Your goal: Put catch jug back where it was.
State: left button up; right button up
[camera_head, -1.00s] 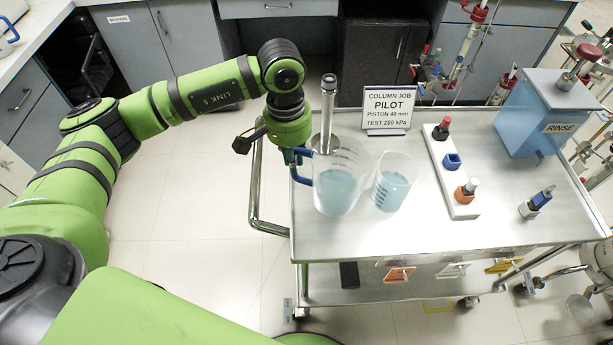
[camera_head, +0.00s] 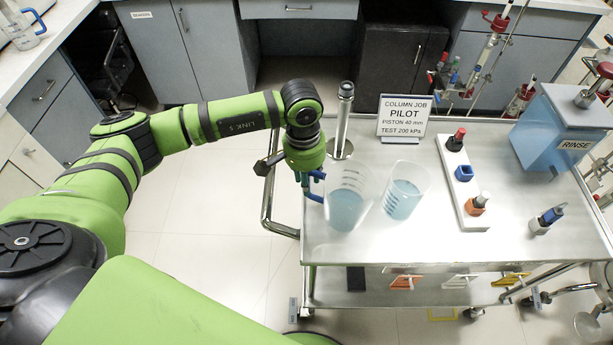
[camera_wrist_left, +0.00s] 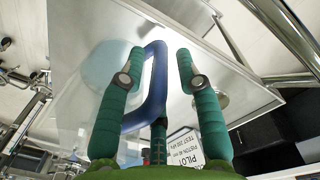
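A clear jug (camera_head: 346,200) with pale blue liquid and a blue handle stands upright on the left part of the steel cart top. I take it as the catch jug. My left gripper (camera_head: 313,188) is at its handle side, low over the cart edge. In the left wrist view the green fingers (camera_wrist_left: 162,85) are spread on both sides of the blue handle (camera_wrist_left: 157,75), with a clear gap on the right finger's side. The jug's clear body is hard to make out there. My right gripper is not in view.
A beaker (camera_head: 404,193) of blue liquid stands close right of the jug. A metal piston rod (camera_head: 343,120) stands just behind it. Further right are a white rack (camera_head: 463,190) and a blue rinse tank (camera_head: 560,125). Another blue-handled vessel (camera_head: 22,32) is on the left counter.

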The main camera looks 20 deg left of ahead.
pick_arm(q)
jog(key=shift+r, duration=0.15)
jog(key=r+b, duration=0.1)
jog(key=r, duration=0.2)
jog(key=r+b, duration=0.2)
jog(key=r, duration=0.2)
jog(key=r+b, duration=0.1)
jog(key=r, duration=0.3)
jog(key=shift+w+a, duration=0.1)
jog(key=shift+a, duration=0.15)
jog(key=shift+r+b, duration=0.3)
jog(key=shift+r, duration=0.2)
